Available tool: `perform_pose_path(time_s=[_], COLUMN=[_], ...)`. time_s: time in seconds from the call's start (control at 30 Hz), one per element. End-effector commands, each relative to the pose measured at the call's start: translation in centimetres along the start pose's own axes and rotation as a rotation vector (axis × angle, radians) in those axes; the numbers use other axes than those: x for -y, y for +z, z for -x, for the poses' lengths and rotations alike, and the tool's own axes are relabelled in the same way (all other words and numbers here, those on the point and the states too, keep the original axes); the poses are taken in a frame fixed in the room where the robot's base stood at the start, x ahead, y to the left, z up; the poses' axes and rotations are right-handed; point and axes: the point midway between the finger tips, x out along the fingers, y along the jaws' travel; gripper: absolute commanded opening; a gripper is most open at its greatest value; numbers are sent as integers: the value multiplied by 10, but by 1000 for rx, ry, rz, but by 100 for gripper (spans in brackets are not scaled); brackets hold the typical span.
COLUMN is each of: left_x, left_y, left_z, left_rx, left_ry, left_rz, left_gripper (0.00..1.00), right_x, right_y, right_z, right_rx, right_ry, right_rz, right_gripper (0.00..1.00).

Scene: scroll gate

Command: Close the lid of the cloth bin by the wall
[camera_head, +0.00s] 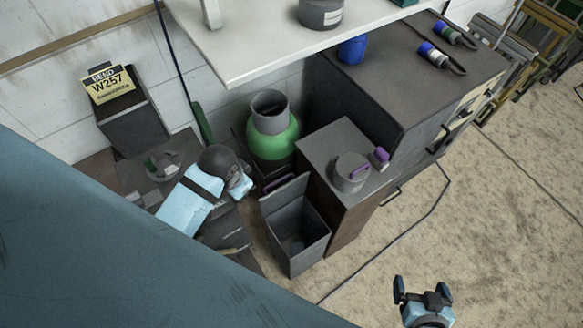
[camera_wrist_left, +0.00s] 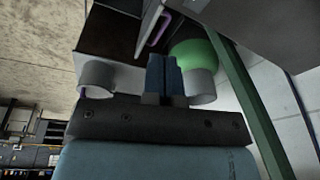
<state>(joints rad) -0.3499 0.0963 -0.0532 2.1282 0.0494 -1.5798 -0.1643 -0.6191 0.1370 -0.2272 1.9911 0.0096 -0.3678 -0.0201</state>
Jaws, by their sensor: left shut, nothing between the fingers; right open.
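The cloth bin (camera_head: 297,236) is a grey open-topped box on the floor, beside the small cabinet. Its lid (camera_head: 284,196) stands raised at the rear edge, so the bin is open and its dark inside shows. My left gripper (camera_head: 244,180) is left of the lid and apart from it; its fingers are hard to make out in the head view. In the left wrist view its dark blue fingers (camera_wrist_left: 165,76) are shut together with nothing between them. My right gripper (camera_head: 421,289) is open and empty over the bare floor at the lower right.
A green cylinder with a grey collar (camera_head: 273,140) stands behind the bin. The small cabinet (camera_head: 340,215) carries a grey pot (camera_head: 350,172). A hose (camera_head: 405,217) lies on the floor. A white shelf (camera_head: 262,45) overhangs behind. Floor at right is mostly clear.

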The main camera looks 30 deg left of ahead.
Motion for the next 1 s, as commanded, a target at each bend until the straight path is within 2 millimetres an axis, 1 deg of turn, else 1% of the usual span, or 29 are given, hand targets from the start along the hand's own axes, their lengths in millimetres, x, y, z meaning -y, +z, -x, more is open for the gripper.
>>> perform_pose_path(time_s=[0.03,0.17,0.27,0.3,0.4,0.43,0.5,0.6,0.7,0.83,1.0], left_x=[8,28,47,54,68,70,74,76,74,72,67], left_y=[-12,-41,-71,-85,-120,-129,-147,-172,-188,-199,-196], left_z=[-14,-54,-88,-101,-130,-136,-148,-159,-165,-169,-184], left_rx=[20,76,120,138,176,184,200,212,219,221,222], left_ry=[6,36,77,102,177,200,250,319,373,411,419], left_rz=[-8,-42,-72,-85,-124,-135,-160,-192,-218,-237,-241], left_gripper=[0,0,0,0,0,0,0,0,0,0,0], right_x=[0,0,0,0,0,1,1,1,1,1,1], right_y=[2,5,5,4,2,2,0,-2,-3,-2,10], right_z=[0,-1,-1,-1,0,0,0,0,0,-1,-8], right_rx=[4,10,10,10,8,7,4,1,-1,-1,0], right_ry=[0,0,-1,-1,-1,-2,-2,-2,-2,-2,-3], right_rz=[1,1,1,1,1,1,1,1,1,1,-1], right_gripper=[97,97,97,97,97,97,97,97,97,97,97])
